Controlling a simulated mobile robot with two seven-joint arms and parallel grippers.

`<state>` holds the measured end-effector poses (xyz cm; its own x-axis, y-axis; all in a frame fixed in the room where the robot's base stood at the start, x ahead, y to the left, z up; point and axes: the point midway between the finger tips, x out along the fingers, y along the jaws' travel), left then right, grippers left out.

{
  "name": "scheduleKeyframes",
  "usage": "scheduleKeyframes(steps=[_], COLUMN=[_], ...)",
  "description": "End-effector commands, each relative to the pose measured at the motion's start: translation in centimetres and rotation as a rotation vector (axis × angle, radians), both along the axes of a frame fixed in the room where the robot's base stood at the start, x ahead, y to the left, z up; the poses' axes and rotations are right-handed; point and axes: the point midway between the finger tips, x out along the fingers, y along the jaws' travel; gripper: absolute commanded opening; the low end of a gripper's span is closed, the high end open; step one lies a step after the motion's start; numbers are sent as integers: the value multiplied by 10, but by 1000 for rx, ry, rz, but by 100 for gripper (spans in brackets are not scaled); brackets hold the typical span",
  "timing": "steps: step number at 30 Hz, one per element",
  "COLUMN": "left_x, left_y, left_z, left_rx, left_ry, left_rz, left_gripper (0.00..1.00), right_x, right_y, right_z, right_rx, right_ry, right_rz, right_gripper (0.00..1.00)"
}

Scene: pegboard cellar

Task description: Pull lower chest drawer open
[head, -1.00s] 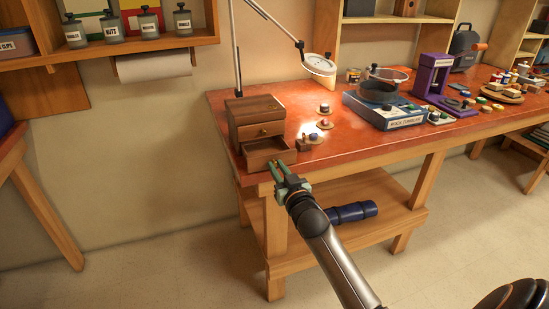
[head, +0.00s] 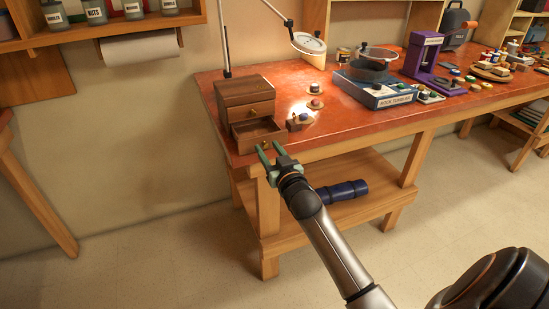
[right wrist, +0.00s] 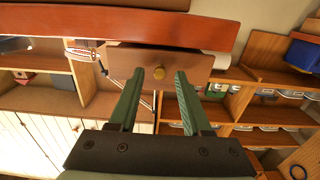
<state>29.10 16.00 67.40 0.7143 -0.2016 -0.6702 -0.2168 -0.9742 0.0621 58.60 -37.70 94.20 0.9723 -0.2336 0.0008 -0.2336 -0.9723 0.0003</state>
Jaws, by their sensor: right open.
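The small brown wooden chest (head: 245,90) stands at the left end of the red worktop. Its upper drawer (head: 252,112) is shut. Its lower drawer (head: 258,132) is pulled out, and its empty-looking inside shows. My right gripper (head: 269,147) is open just in front of the lower drawer's front. My left gripper is not in view.
The red worktop (head: 330,125) carries small stones on discs (head: 315,104) near the chest and a blue rock tumbler (head: 375,90) farther right. A lamp stands behind the chest. A blue roll (head: 342,191) lies on the lower shelf. The floor in front is clear.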

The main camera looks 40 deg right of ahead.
Motion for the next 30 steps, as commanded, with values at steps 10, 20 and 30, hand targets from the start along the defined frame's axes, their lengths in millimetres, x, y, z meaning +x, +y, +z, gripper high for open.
scheduleKeyframes(steps=[10, 20, 30], left_x=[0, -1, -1], left_y=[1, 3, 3], left_z=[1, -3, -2], left_rx=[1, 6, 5], left_ry=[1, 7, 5], left_rz=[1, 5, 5], left_gripper=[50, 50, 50], right_x=[-56, -108, -119], right_y=[14, 26, 29], right_z=[-2, -2, 0], right_rx=[3, 2, 0], right_ry=[3, 3, 1], right_rz=[0, 0, 0], right_gripper=[49, 49, 49])
